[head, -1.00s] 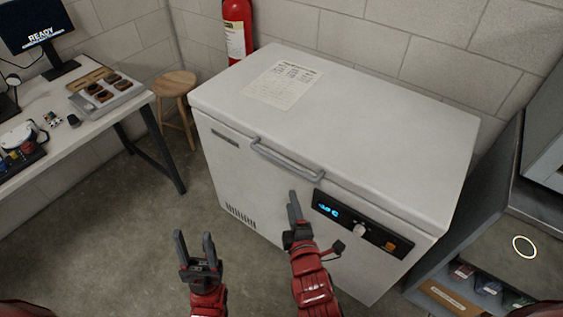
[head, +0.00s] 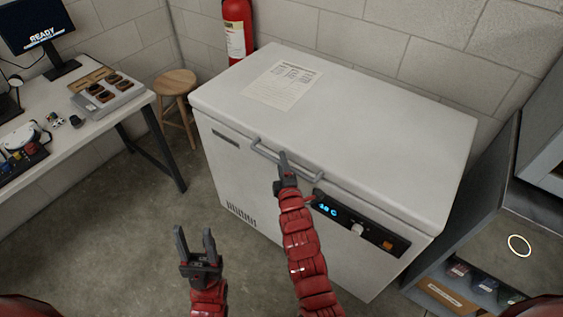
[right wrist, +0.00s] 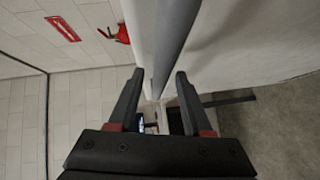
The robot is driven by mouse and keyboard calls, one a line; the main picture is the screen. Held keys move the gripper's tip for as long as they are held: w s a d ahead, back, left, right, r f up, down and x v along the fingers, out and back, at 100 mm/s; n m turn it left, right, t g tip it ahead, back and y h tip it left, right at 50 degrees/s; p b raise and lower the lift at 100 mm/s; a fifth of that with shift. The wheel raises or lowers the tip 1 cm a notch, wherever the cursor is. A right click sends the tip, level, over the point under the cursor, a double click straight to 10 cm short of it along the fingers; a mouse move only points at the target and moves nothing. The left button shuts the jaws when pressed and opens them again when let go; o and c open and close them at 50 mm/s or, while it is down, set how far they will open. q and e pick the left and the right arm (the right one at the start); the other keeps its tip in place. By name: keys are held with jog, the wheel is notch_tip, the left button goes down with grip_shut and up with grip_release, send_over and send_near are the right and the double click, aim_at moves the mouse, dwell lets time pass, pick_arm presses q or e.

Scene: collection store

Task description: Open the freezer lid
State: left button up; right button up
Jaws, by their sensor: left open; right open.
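The white chest freezer (head: 235,185) stands against the wall with its lid (head: 370,115) closed. A grey bar handle (head: 266,153) runs along the lid's front edge. My right gripper (head: 284,160) is at the middle of the handle and covers part of it. In the right wrist view, the open fingers (right wrist: 158,88) stand either side of the line of the grey handle bar (right wrist: 172,40); I cannot tell if they touch it. My left gripper (head: 196,243) is open and empty, low in front of the freezer and apart from it.
A printed sheet (head: 282,84) lies on the lid. A control panel (head: 358,227) is on the freezer front. A wooden stool (head: 176,84) and a desk (head: 110,125) stand left, a grey shelf unit (head: 475,235) right. A fire extinguisher (head: 238,30) hangs behind.

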jog(key=shift+w+a, duration=0.1)
jog(key=shift+w, duration=0.3)
grip_shut()
dwell(1.3)
